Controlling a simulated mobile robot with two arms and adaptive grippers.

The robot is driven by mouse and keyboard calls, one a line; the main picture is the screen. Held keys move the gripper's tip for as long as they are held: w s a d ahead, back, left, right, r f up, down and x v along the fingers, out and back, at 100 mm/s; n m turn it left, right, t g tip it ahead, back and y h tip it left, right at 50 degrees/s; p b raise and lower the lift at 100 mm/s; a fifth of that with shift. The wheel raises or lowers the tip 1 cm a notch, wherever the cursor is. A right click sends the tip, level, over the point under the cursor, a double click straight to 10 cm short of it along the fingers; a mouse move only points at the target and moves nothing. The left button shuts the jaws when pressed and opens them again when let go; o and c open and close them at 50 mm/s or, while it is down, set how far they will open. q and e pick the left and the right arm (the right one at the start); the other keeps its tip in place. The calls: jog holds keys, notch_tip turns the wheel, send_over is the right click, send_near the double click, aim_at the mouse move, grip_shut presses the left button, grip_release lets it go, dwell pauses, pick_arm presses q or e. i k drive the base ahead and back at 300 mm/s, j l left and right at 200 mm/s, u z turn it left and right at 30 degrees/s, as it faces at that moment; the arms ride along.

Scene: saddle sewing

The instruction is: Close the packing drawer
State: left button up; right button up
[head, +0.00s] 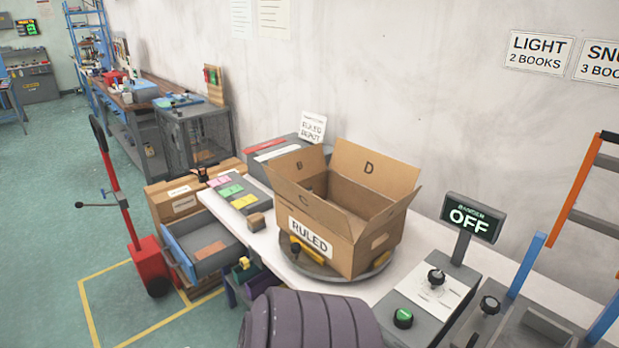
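The packing drawer (203,246) is pulled out from under the left part of the white bench (262,238). It has a grey tray and a blue front panel that faces left, over the floor. Neither my left nor my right gripper shows in the head view, so nothing of mine is seen touching the drawer.
An open carton marked RULED (312,240) stands on a round turntable (380,263). A red hand truck (146,262) stands just left of the drawer. Cardboard boxes (172,198) are behind it. A screen reads OFF (470,218). Green floor (45,220) is clear farther left.

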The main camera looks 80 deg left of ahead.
aim_at(187, 237)
jog(key=u, duration=3.7)
